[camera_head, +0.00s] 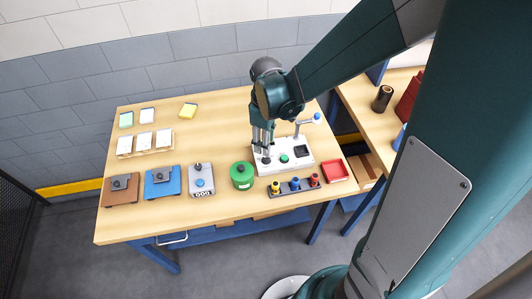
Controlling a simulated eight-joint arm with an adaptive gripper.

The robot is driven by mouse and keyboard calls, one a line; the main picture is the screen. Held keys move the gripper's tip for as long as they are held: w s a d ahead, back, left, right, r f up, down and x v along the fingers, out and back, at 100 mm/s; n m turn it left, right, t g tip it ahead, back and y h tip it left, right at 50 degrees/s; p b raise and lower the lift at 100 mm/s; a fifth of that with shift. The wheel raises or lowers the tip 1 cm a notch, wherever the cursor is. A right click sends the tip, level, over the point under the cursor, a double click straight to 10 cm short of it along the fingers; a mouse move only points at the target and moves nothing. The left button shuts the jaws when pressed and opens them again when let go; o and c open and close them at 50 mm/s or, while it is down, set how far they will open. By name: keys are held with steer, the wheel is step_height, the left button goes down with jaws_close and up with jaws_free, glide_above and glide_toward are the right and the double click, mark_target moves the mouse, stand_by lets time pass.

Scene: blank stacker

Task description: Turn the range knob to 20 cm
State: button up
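A white device (294,164) stands on the wooden table, right of the middle. It has a dark knob at its left end (266,160), a green button (284,158), a black square (302,151) and a post with a blue-tipped arm (317,118). No range label or 20 cm mark is readable, so I cannot tell which knob is the range knob. My gripper (264,148) points down over the device's left end, close above or at the dark knob. Contact and finger opening are too small to tell. A grey box (200,180) with a blue knob and a small display stands farther left.
A green round canister (242,176) stands just left of the device. A dark strip with coloured knobs (295,187) lies in front, and a red tray (334,171) to the right. Brown (121,190) and blue (162,183) blocks sit left. The table's back middle is clear.

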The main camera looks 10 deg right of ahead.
mark_target(266, 159)
steer(key=shift+f, duration=0.2)
steer(key=shift+f, duration=3.7)
steer(key=shift+c, duration=0.2)
steer(key=c, duration=0.9)
